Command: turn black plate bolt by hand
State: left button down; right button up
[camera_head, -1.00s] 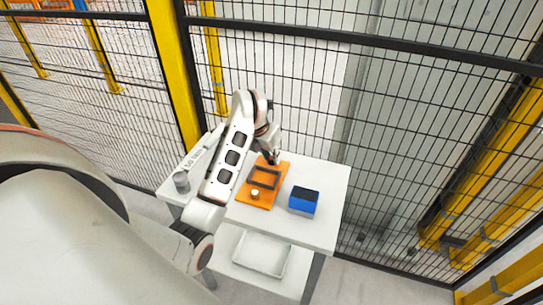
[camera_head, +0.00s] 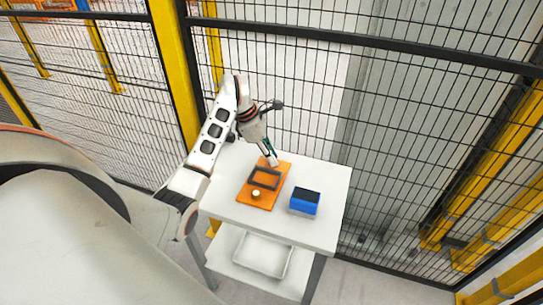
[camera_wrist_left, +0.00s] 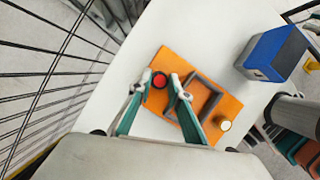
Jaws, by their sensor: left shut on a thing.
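An orange board (camera_head: 258,204) lies on the white table, with a dark rectangular frame (camera_head: 265,177) on it; the frame also shows in the left wrist view (camera_wrist_left: 207,98). My left gripper (camera_head: 271,161) is over the board's far end, beyond the frame. In the left wrist view its two green-sided fingers (camera_wrist_left: 160,82) are shut on a small round bolt with a red top and dark rim (camera_wrist_left: 159,80). The bolt's lower part is hidden. A brass-coloured round piece (camera_head: 256,194) stands on the near part of the board. My right gripper is not in view.
A blue box (camera_head: 304,201) stands right of the board on the white table (camera_head: 325,190). A white tray (camera_head: 262,255) sits on the shelf below. A wire mesh fence (camera_head: 300,90) with yellow posts stands close behind the table.

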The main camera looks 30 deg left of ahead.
pick_arm(q)
jog(key=m, duration=0.1)
jog(key=m+g, duration=0.1)
jog(key=m, duration=0.2)
jog(key=shift+w+a+r+m+h, duration=0.15)
jog(key=shift+w+r+m+h, duration=0.15)
jog(key=shift+h, duration=0.1)
jog(key=m+g, duration=0.1)
jog(key=m, duration=0.1)
jog(key=m+g, duration=0.1)
jog(key=m, duration=0.2)
jog(key=shift+w+g, duration=0.15)
jog(key=shift+g, duration=0.15)
jog(key=shift+m, duration=0.3)
jog(key=c, duration=1.9)
grip_release()
jog(key=shift+f, duration=0.1)
jog(key=v, duration=0.7)
jog(key=shift+r, duration=0.2)
